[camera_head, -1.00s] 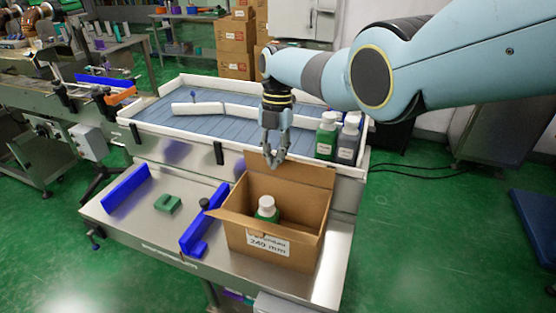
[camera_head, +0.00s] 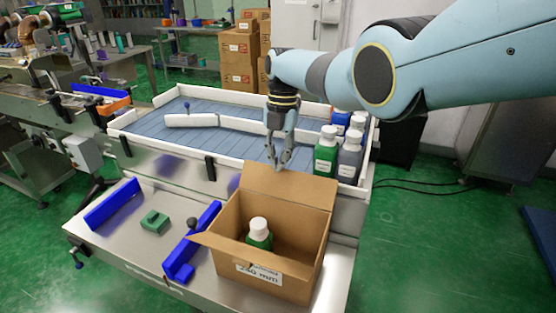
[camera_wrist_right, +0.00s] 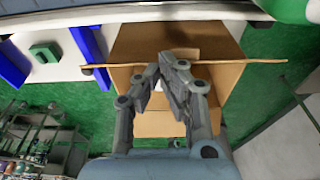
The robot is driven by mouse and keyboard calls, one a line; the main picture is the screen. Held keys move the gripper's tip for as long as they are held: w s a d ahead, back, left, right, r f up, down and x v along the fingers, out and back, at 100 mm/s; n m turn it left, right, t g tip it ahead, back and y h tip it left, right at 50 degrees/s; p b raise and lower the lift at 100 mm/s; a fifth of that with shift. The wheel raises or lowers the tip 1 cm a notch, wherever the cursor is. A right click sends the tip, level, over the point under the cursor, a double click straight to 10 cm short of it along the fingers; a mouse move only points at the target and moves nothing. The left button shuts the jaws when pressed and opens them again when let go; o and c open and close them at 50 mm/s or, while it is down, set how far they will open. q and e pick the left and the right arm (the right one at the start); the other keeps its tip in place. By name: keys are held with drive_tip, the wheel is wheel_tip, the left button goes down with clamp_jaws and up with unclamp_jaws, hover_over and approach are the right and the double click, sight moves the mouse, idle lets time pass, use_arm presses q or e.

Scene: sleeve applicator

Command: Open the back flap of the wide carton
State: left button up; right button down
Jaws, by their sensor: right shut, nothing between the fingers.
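The wide carton (camera_head: 266,275) is brown and stands on the metal table, its top open. A green bottle with a white cap (camera_head: 259,232) stands inside it. The back flap (camera_head: 300,192) stands up and leans away from the opening; the front flap (camera_head: 225,249) sticks outward. My right gripper (camera_head: 281,168) is shut and empty, fingertips pointing down at the back flap's top edge. I cannot tell whether they touch it. In the right wrist view the shut fingers (camera_wrist_right: 168,60) cover part of the carton (camera_wrist_right: 150,45). My left gripper is not in view.
Behind the carton is a white-walled conveyor (camera_head: 190,160). Several bottles (camera_head: 338,150) stand at its right end, close to my right gripper. Blue guide rails (camera_head: 113,204) and a green block (camera_head: 154,221) are on the table left of the carton.

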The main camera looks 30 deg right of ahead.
drive_tip(key=shift+w+d+f, duration=0.2)
drive_tip(key=shift+r, duration=0.15)
idle(0.6)
